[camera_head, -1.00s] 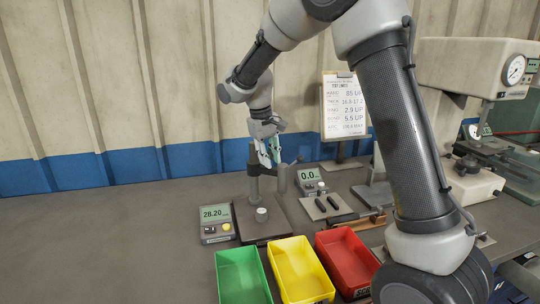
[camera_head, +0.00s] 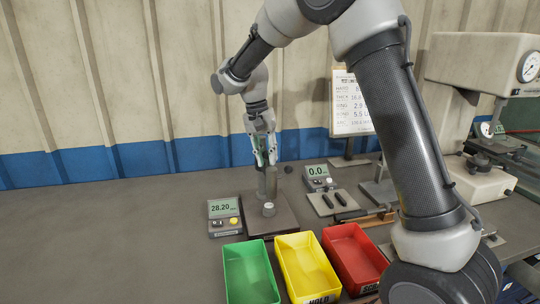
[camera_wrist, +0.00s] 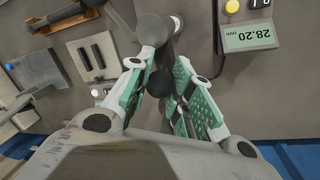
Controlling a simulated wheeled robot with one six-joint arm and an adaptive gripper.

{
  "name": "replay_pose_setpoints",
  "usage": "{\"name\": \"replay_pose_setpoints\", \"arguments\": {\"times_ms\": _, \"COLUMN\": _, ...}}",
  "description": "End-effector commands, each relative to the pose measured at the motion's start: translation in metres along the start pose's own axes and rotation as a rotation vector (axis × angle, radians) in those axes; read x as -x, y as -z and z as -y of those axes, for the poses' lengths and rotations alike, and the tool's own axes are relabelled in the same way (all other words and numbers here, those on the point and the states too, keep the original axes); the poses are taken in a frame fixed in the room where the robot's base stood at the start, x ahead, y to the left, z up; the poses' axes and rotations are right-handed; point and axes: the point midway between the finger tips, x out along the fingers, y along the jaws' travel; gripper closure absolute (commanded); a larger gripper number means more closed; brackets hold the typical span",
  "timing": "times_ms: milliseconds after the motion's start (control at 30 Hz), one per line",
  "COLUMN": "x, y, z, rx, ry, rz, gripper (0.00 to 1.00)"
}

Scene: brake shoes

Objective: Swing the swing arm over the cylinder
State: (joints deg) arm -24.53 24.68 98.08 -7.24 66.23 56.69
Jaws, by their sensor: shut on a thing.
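My gripper (camera_head: 266,160) is shut on the swing arm (camera_head: 268,184) of the fixture, which has a dark grey body. In the wrist view the green-padded fingers of my gripper (camera_wrist: 160,66) sit on either side of a dark round knob (camera_wrist: 160,83). The swing arm's rounded grey end (camera_wrist: 154,29) shows beyond the fingertips. The small pale cylinder (camera_head: 268,209) stands on the fixture's base plate, just in front of the swing arm. In the wrist view the cylinder (camera_wrist: 178,22) is mostly hidden behind the arm's end, so I cannot tell how well they line up.
A 28.20 mm readout (camera_head: 223,214) stands left of the fixture, and a 0.0 readout (camera_head: 318,178) right of it. Green (camera_head: 232,272), yellow (camera_head: 284,259) and red (camera_head: 335,251) bins stand in front. The table's left side is clear.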

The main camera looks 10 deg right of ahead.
Motion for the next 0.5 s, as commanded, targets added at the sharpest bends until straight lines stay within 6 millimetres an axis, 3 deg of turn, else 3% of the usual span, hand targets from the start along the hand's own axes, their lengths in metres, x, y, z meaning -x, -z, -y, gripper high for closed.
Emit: {"name": "replay_pose_setpoints", "arguments": {"times_ms": 500, "x": -0.0027, "y": -0.0052, "z": 0.0041, "rx": -0.104, "ry": -0.006, "rz": 0.029, "gripper": 1.0}}
